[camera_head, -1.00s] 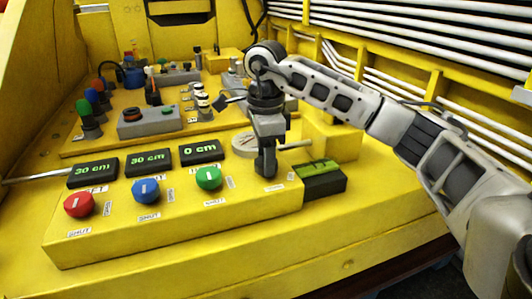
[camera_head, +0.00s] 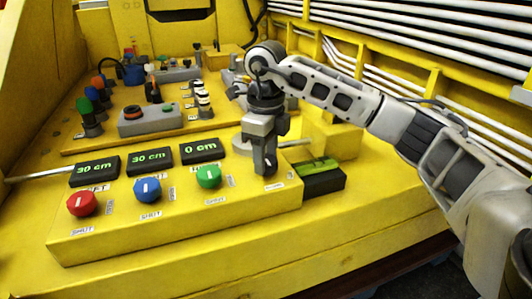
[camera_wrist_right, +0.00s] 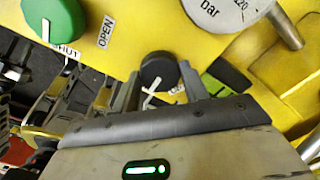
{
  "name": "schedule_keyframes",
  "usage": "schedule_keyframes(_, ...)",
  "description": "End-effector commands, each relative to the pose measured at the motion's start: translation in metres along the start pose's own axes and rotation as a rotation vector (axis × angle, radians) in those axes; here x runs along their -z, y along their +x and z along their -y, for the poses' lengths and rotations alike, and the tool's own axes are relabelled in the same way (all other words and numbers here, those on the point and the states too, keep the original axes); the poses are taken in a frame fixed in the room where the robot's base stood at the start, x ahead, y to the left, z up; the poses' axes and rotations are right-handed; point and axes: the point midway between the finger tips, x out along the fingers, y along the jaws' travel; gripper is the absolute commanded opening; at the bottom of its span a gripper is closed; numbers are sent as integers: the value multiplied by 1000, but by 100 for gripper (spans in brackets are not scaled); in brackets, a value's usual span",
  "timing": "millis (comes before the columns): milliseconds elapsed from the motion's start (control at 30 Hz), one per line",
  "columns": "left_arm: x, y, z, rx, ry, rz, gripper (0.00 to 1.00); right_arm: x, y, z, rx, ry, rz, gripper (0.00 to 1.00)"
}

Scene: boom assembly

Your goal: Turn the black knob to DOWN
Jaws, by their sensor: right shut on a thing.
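The black knob (camera_wrist_right: 158,70) is round and sits between the two fingers of my right gripper (camera_wrist_right: 160,84) in the right wrist view. The gripper is shut on it. A white mark shows at the knob's near edge; I cannot read which label it points to. In the head view my right gripper (camera_head: 265,168) points down at the right end of the yellow front panel (camera_head: 180,230), and it hides the knob. My left gripper is not in view.
The green knob (camera_head: 209,176), blue knob (camera_head: 147,190) and red knob (camera_head: 81,203) stand to the left, below black displays. A gauge (camera_wrist_right: 228,12) with a grey rod is close to the gripper. A black and green block (camera_head: 321,178) lies to its right.

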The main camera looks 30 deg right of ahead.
Motion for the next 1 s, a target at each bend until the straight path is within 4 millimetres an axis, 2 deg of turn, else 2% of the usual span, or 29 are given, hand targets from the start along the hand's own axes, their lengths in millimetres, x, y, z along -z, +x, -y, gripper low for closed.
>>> schedule_keyframes(467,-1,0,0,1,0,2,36,0,0,0,1,17,2,22)
schedule_keyframes(500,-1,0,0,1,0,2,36,0,0,0,1,17,2,53)
schedule_keyframes(567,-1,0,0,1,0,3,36,0,0,0,1,17,2,66)
schedule_keyframes(867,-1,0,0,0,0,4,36,0,-2,0,1,15,2,66)
schedule_keyframes(1000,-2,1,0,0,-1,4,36,-1,-14,1,2,15,4,66)
